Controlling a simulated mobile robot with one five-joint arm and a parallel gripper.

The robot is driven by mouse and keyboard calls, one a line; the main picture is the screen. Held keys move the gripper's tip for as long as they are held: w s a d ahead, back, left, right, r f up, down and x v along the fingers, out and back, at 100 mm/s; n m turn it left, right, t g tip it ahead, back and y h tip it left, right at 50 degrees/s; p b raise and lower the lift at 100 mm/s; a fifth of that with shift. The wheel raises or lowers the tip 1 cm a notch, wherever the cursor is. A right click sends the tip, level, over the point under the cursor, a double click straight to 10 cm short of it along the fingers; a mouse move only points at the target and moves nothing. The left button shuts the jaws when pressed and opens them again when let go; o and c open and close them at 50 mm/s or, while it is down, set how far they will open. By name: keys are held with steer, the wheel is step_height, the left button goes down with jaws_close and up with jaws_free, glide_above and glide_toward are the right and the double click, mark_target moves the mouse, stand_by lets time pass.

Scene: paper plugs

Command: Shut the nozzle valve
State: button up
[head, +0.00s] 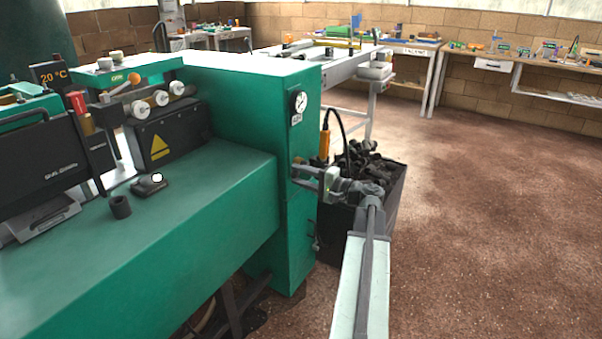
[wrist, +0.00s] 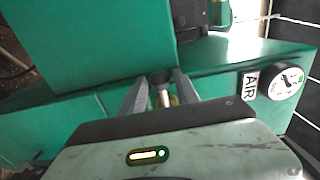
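In the wrist view, a small valve with a dark round top, a pale stem and a brassy base (wrist: 163,88) stands out from the green machine's side. My gripper (wrist: 160,92) has its two grey fingers apart, one on each side of this valve. I see no clear contact. In the head view my gripper (head: 306,172) reaches the narrow end face of the green machine (head: 250,95), below the AIR gauge (head: 298,102). The valve is small there and mostly hidden by the fingers. The gauge also shows in the wrist view (wrist: 288,82), right of the fingers.
A dark bin (head: 380,215) of black pieces stands right beside my gripper. An orange-handled tool (head: 325,145) with a black hose hangs by the machine. A light workbench (head: 335,62) stands behind. The floor to the right is clear.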

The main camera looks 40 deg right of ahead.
steer(key=c, duration=0.5)
